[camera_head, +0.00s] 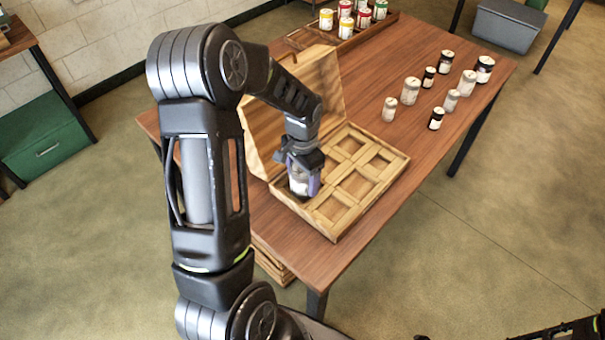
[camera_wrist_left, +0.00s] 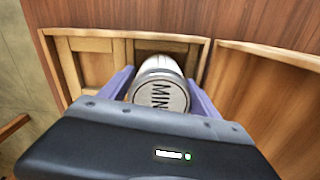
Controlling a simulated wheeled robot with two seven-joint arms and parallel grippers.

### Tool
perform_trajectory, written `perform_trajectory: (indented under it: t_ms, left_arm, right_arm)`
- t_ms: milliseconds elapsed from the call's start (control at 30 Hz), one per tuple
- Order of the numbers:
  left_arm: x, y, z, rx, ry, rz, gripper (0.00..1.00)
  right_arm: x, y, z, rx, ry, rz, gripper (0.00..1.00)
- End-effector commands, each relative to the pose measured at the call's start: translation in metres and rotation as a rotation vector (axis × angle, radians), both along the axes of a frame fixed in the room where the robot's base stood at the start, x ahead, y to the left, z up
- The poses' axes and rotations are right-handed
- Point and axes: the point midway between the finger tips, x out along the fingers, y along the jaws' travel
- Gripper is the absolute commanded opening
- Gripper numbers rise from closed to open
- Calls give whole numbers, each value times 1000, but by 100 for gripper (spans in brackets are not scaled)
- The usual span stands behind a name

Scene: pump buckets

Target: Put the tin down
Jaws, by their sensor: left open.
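A tin (camera_wrist_left: 160,88) with a grey lid lettered "MIN" stands between the purple fingers of my left gripper (camera_wrist_left: 160,90) in the left wrist view. In the head view the tin (camera_head: 298,183) shows pale between the fingers of the left gripper (camera_head: 303,180). It is at the left end of an open wooden box (camera_head: 333,232) divided into square compartments. The left gripper is open around the tin. The fingers and wrist hide part of it, and I cannot tell whether its base touches the compartment floor. My right gripper is not clearly in view.
The box's raised lid (camera_head: 318,85) stands behind the left gripper. Several white and dark jars (camera_head: 410,91) stand on the right of the wooden table (camera_head: 440,165). A tray (camera_head: 350,42) of colourful tins is at the back. Other box compartments look empty.

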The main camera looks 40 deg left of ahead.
Motion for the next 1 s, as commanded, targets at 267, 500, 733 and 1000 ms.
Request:
perform_trajectory:
  t_ms: [267,500,733,1000]
  left_arm:
    - [1,0,21,1,-3,0,71]
    - [1,0,70,1,-5,0,71]
    - [1,0,111,1,-3,-1,71]
    - [0,-1,124,0,0,-1,71]
  right_arm:
    - [0,0,0,0,0,0,36]
    - [1,0,-6,1,-2,0,36]
    - [1,1,-9,2,-4,1,36]
    - [1,1,-9,2,-4,1,36]
